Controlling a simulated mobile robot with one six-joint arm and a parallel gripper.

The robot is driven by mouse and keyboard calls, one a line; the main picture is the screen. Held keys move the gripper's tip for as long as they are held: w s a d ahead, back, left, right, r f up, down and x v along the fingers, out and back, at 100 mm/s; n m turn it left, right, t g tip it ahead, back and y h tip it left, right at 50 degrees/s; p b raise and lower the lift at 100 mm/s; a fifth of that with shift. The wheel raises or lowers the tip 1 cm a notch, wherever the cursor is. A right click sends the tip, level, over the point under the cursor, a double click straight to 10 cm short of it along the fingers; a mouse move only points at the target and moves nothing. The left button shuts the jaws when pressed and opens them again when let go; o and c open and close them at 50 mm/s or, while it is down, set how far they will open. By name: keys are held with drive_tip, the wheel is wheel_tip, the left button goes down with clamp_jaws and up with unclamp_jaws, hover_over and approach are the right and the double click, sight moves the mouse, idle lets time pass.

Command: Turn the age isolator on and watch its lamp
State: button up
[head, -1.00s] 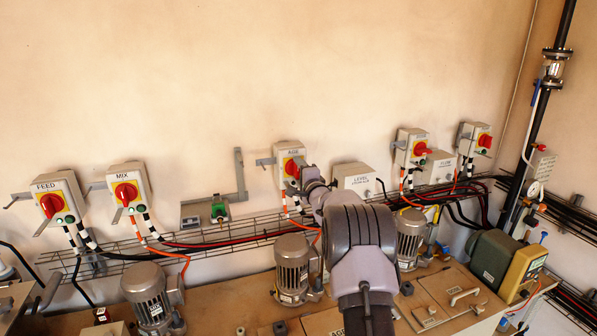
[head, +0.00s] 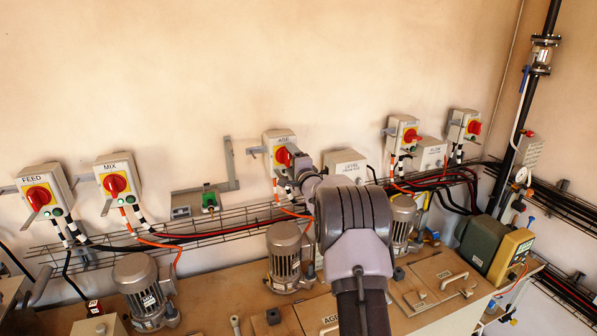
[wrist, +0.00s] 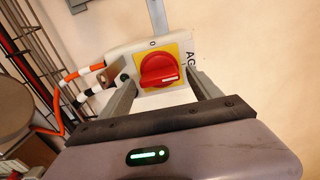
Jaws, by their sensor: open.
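The age isolator (head: 277,143) is a pale wall box with a red rotary knob on a yellow plate. The red knob (wrist: 160,70) shows in the wrist view, its white mark toward the AGE lettering on the right and a "0" above it. My gripper (wrist: 163,82) is open, with one finger on each side of the knob; I cannot tell whether either touches it. A small dark greenish lamp (wrist: 124,77) shows at the box's left side, partly behind a finger; I see no clear glow. In the head view my arm covers the isolator's lower right part.
The feed isolator (head: 43,191) and mix isolator (head: 118,180) are on the left, two more isolators on the right. The level box (head: 344,162) is close right of the age isolator. A wire cable tray (head: 230,228) runs below, above motors on the bench.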

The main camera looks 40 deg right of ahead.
drive_tip(key=b+v, duration=0.2)
drive_tip(key=v, duration=1.4)
drive_tip(key=s+a+f+n+g+b, duration=0.3)
drive_tip(key=s+a+f+n+b, duration=0.25)
drive_tip(key=a, duration=0.45)
drive_tip(key=s+a+f+n+g+b, duration=0.2)
drive_tip(key=s+a+f+g+b, duration=0.15)
drive_tip(key=s+a+b, duration=0.4)
drive_tip(key=s+a+f+n+g+y+b, duration=0.2)
drive_tip(key=s+a+f+n+y+b, duration=0.1)
drive_tip(key=s+a+f, duration=0.4)
drive_tip(key=s+a+f+n+g+y+b, duration=0.3)
drive_tip(key=s+a+f+n, duration=0.3)
drive_tip(key=s+a, duration=0.6)
drive_tip(key=shift+s+a+f+y+b, duration=0.3)
drive_tip(key=shift+s+f+b, duration=0.35)
drive_tip(key=shift+s, duration=0.15)
drive_tip(key=shift+d, duration=0.1)
